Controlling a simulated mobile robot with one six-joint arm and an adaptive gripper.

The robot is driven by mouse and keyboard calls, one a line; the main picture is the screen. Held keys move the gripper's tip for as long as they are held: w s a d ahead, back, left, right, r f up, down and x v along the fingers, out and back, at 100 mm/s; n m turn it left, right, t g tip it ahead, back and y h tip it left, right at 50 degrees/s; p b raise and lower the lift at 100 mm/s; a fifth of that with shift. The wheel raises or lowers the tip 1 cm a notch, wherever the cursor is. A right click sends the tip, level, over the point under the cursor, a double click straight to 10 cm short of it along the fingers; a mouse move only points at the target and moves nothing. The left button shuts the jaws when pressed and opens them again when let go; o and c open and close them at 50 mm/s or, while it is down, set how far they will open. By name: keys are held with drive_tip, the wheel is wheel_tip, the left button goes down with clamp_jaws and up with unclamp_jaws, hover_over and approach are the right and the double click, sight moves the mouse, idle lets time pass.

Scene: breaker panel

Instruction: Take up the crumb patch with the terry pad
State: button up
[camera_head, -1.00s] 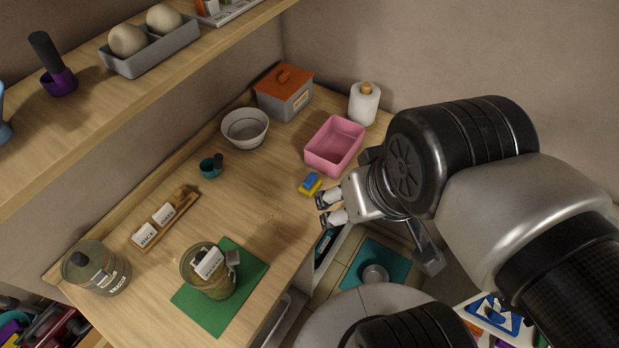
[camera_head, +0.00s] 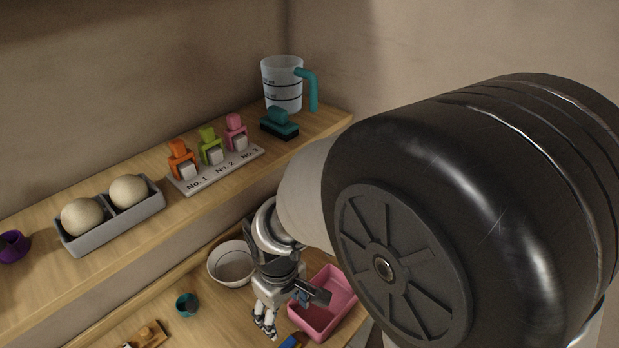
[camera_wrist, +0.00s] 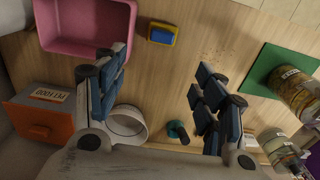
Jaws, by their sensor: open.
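A small blue and yellow pad (camera_wrist: 162,33), which looks like the terry pad, lies on the wooden counter beside the pink bin in the wrist view. Only its top edge (camera_head: 291,341) shows at the bottom of the head view. A faint patch of brown crumbs (camera_wrist: 214,52) lies on the bare wood to the right of the pad in the wrist view. My gripper (camera_wrist: 158,78) is open and empty above the counter, its fingers spread wide.
A loaded shelf (camera_head: 222,207) overhangs the counter's back. Bare wood surrounds the crumbs.

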sight(287, 344)
wheel_tip(287, 344, down, 18)
drive_tip(key=b, duration=0.4)
drive_tip(key=shift+s+a+b, duration=0.15)
drive_tip(key=shift+b, duration=0.25)
drive_tip(key=shift+c, duration=0.4)
drive_tip(key=c, duration=0.7)
drive_tip(key=shift+r, duration=0.1)
drive_tip(key=shift+c, duration=0.2)
wheel_tip(287, 344, up, 20)
drive_tip(key=p, duration=0.5)
